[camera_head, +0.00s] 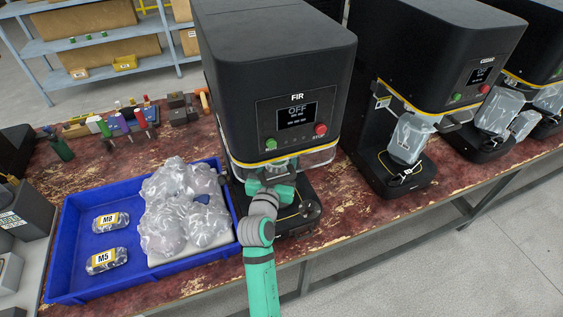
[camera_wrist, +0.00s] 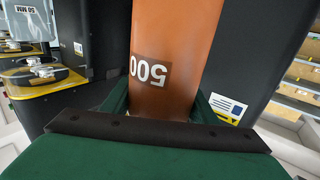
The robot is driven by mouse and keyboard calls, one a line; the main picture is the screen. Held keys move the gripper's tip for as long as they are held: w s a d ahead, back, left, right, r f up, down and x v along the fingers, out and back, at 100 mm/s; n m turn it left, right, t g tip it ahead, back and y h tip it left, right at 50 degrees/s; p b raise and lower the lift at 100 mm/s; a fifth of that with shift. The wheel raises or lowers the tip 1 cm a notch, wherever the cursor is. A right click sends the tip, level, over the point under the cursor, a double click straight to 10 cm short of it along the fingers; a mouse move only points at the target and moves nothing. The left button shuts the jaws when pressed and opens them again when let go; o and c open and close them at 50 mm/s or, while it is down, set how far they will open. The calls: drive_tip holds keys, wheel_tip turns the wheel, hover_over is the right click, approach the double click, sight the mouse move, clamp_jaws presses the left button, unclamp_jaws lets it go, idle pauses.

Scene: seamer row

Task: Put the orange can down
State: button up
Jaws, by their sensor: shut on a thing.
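The orange can (camera_wrist: 170,40) fills the middle of the wrist view, with a label reading 500 upside down. My green gripper (camera_wrist: 160,108) has a finger on each side of the can and is shut on it. In the head view my gripper (camera_head: 276,183) reaches into the front of the black FIR machine (camera_head: 275,60), above its base. The can cannot be made out there, hidden by the machine and my arm. Whether its bottom touches the machine's base cannot be told.
The FIR screen reads OFF. A blue tray (camera_head: 75,260) with clear bags and M8 and M5 packs stands to the left. More black machines (camera_head: 440,60) stand to the right. Tools (camera_head: 130,125) lie behind the tray on the worn red bench (camera_head: 345,225).

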drive_tip(key=shift+w+d+f, duration=0.1)
drive_tip(key=shift+w+f, duration=0.2)
drive_tip(key=shift+f, duration=0.55)
drive_tip(key=shift+w+d+f, duration=0.1)
drive_tip(key=shift+w+f, duration=0.15)
drive_tip(key=shift+f, duration=0.55)
drive_tip(key=o, duration=1.5)
drive_tip(key=shift+f, duration=0.2)
